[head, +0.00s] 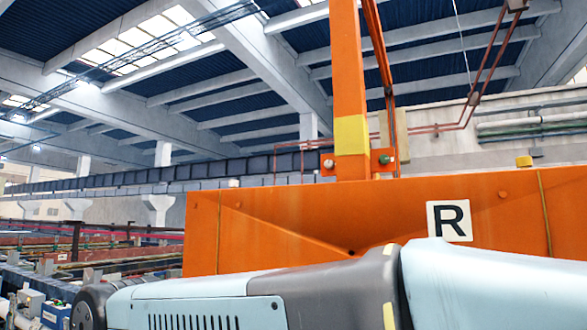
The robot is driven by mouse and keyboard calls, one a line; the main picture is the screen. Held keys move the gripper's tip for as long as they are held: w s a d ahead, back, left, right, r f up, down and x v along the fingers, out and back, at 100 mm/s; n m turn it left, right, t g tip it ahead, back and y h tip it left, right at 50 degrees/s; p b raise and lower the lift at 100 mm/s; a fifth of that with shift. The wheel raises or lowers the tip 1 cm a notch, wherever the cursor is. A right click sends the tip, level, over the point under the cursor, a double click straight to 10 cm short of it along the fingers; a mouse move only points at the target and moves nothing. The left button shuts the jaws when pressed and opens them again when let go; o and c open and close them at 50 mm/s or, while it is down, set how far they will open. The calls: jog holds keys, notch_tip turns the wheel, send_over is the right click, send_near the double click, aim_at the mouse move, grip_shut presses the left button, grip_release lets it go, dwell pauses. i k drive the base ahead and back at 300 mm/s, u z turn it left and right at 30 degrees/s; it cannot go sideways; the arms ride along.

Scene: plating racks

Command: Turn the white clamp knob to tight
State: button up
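I cannot make out a white clamp knob for certain. A small pale round end (388,159) sticks out of an orange bracket at the foot of the orange post, and I cannot tell whether it is the knob. My arm crosses the bottom of the head view in light blue and dark grey. My gripper is not in view.
A large orange beam (300,206) with a white "R" plate (450,221) stands close behind my arm. The upright orange post (349,80) with a yellow band rises from it. Racks and rails (75,243) fill the left. Pipes (535,122) run along the right wall.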

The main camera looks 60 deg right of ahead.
aim_at(329, 164)
jog(key=u, duration=1.05)
jog(key=i, duration=0.1)
jog(key=z, duration=2.9)
jog(key=i, duration=0.5)
jog(key=u, duration=0.25)
jog(key=k, duration=0.5)
